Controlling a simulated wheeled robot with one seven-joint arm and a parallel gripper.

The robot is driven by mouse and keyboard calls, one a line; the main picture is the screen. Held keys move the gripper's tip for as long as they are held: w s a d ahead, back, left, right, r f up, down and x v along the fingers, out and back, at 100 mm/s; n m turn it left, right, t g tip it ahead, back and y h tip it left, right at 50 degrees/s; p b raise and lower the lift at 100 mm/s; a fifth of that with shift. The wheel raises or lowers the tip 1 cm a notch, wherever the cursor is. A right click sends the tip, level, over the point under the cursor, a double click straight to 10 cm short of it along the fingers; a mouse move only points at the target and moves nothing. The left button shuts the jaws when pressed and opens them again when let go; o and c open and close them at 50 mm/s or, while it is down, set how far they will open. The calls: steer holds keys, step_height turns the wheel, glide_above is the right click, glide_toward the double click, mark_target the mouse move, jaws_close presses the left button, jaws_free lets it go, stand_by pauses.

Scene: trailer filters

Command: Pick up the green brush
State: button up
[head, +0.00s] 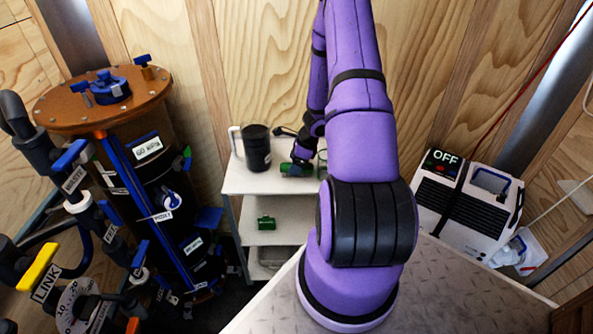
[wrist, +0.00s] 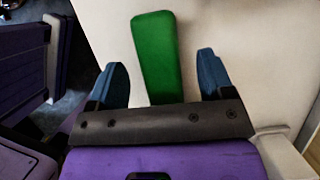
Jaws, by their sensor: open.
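The green brush (head: 297,170) lies on the top shelf of the white shelf unit, partly hidden by my arm in the head view. In the wrist view a long flat green part of the brush (wrist: 155,35) points away from me, and its near end is hidden behind my gripper's dark palm. My gripper (wrist: 160,60) is open, with one blue finger on each side of the green part and a gap on both sides. In the head view my gripper (head: 302,154) is right at the brush. Whether it touches the brush cannot be told.
A dark mug (head: 257,150) with a pale handle stands left of the brush on the white shelf unit (head: 238,182). A small green object (head: 266,223) is on the middle shelf. A brown-topped filter tank (head: 140,150) stands left. A white and black device (head: 466,205) is at right.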

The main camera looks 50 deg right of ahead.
steer(key=shift+x, duration=1.3)
steer(key=shift+f, duration=0.3)
steer(key=shift+c, duration=0.2)
steer(key=c, duration=1)
